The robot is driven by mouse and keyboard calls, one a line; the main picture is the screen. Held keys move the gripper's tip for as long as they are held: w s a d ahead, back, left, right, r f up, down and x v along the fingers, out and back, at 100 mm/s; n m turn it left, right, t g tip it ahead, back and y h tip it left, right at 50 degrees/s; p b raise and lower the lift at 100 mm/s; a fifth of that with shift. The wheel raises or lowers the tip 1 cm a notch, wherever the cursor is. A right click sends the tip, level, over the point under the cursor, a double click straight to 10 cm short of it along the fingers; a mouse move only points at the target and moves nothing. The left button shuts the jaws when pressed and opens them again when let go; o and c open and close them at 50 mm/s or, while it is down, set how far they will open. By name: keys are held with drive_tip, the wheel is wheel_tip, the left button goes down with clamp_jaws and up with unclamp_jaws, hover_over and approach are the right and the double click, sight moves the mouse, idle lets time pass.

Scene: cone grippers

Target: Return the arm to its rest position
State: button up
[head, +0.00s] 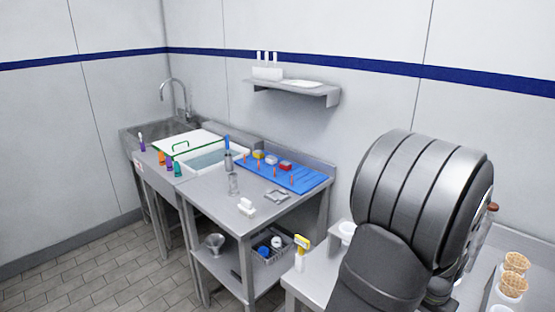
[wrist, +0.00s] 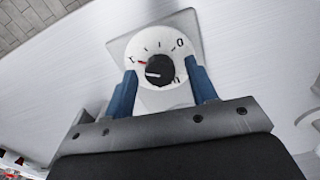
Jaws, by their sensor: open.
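My gripper (wrist: 163,88) shows in the wrist view with two blue fingers spread apart. In the picture a round white dial (wrist: 163,42) with a black knob, dark marks and a red mark lies beyond and between the fingertips. I cannot tell whether the fingers touch it. The dial is in front of a grey square plate (wrist: 188,22). In the head view my dark arm fills the right side, and my gripper cannot be made out there.
In the head view a steel table (head: 205,190) holds a blue mat (head: 308,183) with small items and a white tub (head: 237,164). A sink (head: 135,137) is at the far left. A shelf (head: 325,94) hangs on the wall. Wicker-topped jars (head: 513,282) stand at the right. Tiled floor at left is clear.

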drive_tip(key=shift+m, duration=0.6)
idle(0.3)
drive_tip(key=s+a+r+n+t+h, duration=0.2)
drive_tip(key=s+a+r+n, duration=0.1)
drive_tip(key=a+r, duration=0.95)
drive_tip(key=s+a+f+n+t, duration=0.1)
drive_tip(key=s+a, duration=0.3)
drive_tip(key=a, duration=0.3)
drive_tip(key=s+a+f+n+t, duration=0.1)
drive_tip(key=s+a+n+t, duration=0.1)
drive_tip(key=s+a, duration=0.3)
drive_tip(key=a, duration=0.3)
drive_tip(key=shift+s+a+n, duration=0.25)
drive_tip(key=shift+s+n, duration=0.05)
drive_tip(key=shift+o, duration=0.2)
